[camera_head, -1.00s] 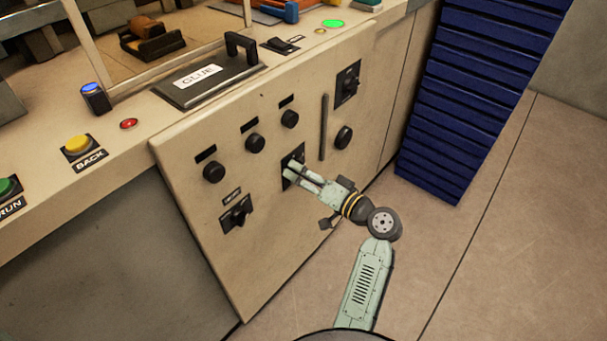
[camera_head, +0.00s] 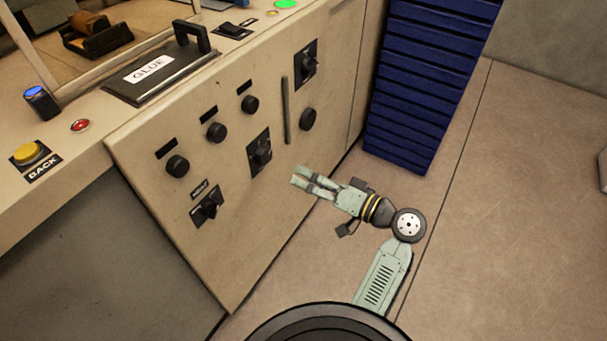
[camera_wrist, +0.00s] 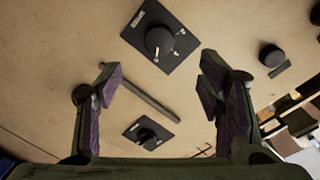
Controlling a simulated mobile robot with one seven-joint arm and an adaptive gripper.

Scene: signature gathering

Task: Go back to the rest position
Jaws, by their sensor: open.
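My gripper (camera_head: 301,184) is open and empty in front of the beige control panel (camera_head: 228,225), apart from it. It points left toward the panel in the head view. The rotary switch (camera_head: 260,152) on the dark plate is fully visible just left of the gripper. In the wrist view, my open fingers (camera_wrist: 158,95) frame the panel face, with a dark knob on a square plate (camera_wrist: 160,40) at the top and another switch plate (camera_wrist: 148,132) lower down.
The counter holds a black GLUE lid (camera_head: 155,73), a yellow BACK button (camera_head: 28,153), a red button (camera_head: 80,125) and a blue-topped button (camera_head: 40,99). A blue ribbed cabinet (camera_head: 420,85) stands right of the panel. The floor (camera_head: 500,230) at right is clear.

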